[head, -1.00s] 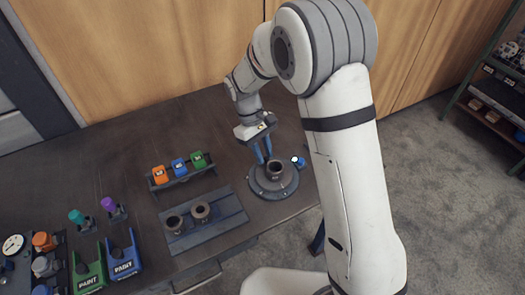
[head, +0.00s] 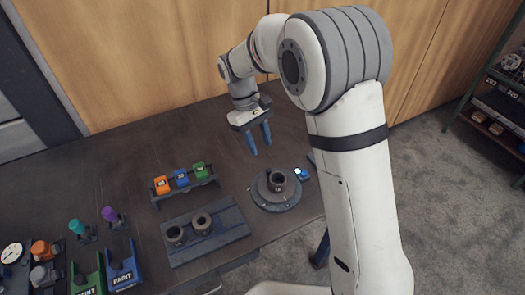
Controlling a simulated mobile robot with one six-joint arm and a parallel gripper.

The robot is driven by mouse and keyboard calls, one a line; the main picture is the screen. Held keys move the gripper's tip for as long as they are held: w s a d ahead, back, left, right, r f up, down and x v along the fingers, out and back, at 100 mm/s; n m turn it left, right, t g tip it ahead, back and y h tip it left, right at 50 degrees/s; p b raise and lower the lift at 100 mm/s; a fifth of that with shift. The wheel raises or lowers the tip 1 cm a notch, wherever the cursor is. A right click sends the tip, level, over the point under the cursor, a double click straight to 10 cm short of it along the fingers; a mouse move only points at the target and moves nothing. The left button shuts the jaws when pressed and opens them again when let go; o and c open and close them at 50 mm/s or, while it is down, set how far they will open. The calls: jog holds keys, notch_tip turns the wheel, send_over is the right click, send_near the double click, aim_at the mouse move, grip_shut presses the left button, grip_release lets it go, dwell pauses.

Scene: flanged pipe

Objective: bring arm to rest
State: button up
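My gripper (head: 261,147) has two blue fingers that point down, spread apart with nothing between them. It hangs above the dark bench (head: 130,150), behind the round flanged pipe (head: 263,195) in the picture and apart from it. The flanged pipe stands on the bench with a short open collar at its centre. My white arm reaches in from the right, and its near links cover part of the bench's right end.
A blue-and-white item (head: 301,174) lies right of the flange. A grey plate (head: 230,233) carries two dark rings (head: 202,223). A rack (head: 183,189) holds orange, blue and green blocks. Paint holders (head: 122,265) stand front left. A shelf (head: 498,90) is far right.

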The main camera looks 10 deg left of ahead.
jog(key=shift+r, duration=0.1)
dwell(0.4)
jog(key=s+d+r+m+t+y, duration=0.1)
jog(key=s+d+r+m, duration=0.2)
jog(key=d, duration=0.4)
jog(key=s+d+r+m+t+y, duration=0.1)
jog(key=s+d+r+m+y, duration=0.1)
jog(key=s+d+r, duration=0.35)
jog(key=s+d+m+t, duration=0.3)
jog(key=s+d+m, duration=0.2)
jog(key=s+d, duration=0.4)
jog(key=shift+s+d+t, duration=0.3)
jog(key=shift+s+d, duration=0.1)
jog(key=shift+d, duration=0.3)
jog(key=shift+r, duration=0.1)
jog(key=shift+c, duration=0.2)
